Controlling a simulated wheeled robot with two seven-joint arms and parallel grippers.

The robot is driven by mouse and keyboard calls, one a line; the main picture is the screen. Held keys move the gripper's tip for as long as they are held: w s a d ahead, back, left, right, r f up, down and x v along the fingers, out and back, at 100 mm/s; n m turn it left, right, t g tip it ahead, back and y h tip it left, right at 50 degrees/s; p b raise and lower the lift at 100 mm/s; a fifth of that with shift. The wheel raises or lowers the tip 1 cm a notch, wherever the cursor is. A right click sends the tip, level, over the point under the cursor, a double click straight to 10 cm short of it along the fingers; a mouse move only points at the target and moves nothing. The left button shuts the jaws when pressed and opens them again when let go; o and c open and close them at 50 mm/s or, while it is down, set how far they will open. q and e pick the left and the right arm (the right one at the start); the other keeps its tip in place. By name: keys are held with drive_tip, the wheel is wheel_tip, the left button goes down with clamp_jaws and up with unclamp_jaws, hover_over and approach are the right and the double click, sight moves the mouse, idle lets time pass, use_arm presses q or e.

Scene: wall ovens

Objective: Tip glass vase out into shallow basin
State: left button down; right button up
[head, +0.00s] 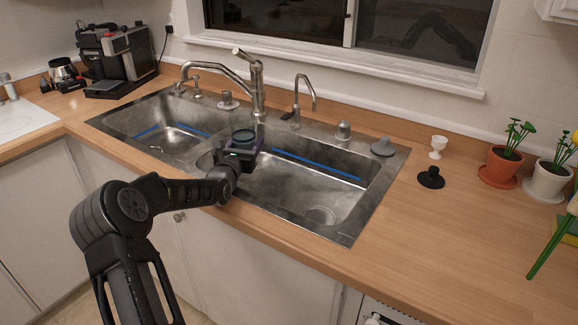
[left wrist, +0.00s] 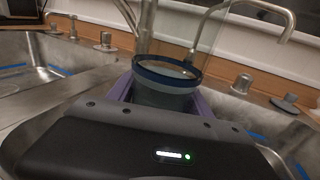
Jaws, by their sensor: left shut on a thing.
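The glass vase (left wrist: 165,85) shows in the left wrist view as a dark, bluish see-through vessel with a round rim, upright or nearly so. In the head view the vase (head: 243,137) is small, above the divider between the two sink basins. My left gripper (head: 240,155) is shut on it, and the purple-edged fingers (left wrist: 163,100) sit on either side of it. What is inside the vase cannot be made out. The left basin (head: 150,120) is the smaller one, and the right basin (head: 300,205) is larger. My right gripper is not in view.
A tall faucet (head: 257,85) stands right behind the vase, with a thinner tap (head: 304,98) to its right. A coffee machine (head: 115,58) is at the back left. A white egg cup (head: 438,147), a black stopper (head: 431,178) and potted plants (head: 500,168) stand on the right counter.

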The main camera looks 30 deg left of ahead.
use_arm(q)
drive_tip(key=shift+r, duration=0.1)
drive_tip(key=shift+m, duration=0.4)
drive_tip(key=shift+d+f+m+b, duration=0.1)
drive_tip(key=shift+f+m+b, duration=0.15)
drive_tip(key=shift+m+b, duration=0.35)
drive_tip(key=shift+f+m+b, duration=0.25)
drive_tip(key=shift+m+b, duration=0.05)
drive_tip(key=shift+m, duration=0.5)
drive_tip(key=shift+d+r+m+g, duration=0.2)
drive_tip(key=shift+r+m+g, duration=0.1)
drive_tip(key=shift+r+m, duration=0.5)
drive_tip(key=shift+w+f+m, duration=0.1)
drive_tip(key=shift+f+m, duration=0.2)
drive_tip(key=shift+f, duration=0.05)
drive_tip(key=shift+w+d+f+m, duration=0.1)
drive_tip(key=shift+d+m, duration=0.05)
drive_tip(key=shift+m, duration=0.55)
drive_tip(key=shift+f+b, duration=0.3)
drive_tip(key=shift+b, duration=0.2)
drive_tip(key=shift+f+m+g, duration=0.3)
drive_tip(key=shift+f+m, duration=0.1)
drive_tip(key=shift+m, duration=0.3)
drive_tip(key=shift+s+a+r+m+y+p, duration=0.2)
drive_tip(key=shift+a+r+m+p, duration=0.1)
drive_tip(key=shift+r+m+p, duration=0.4)
drive_tip(key=shift+s+a+r+m+y+p, duration=0.15)
drive_tip(key=shift+a+r+m+p, duration=0.25)
drive_tip(key=shift+r+m, duration=0.45)
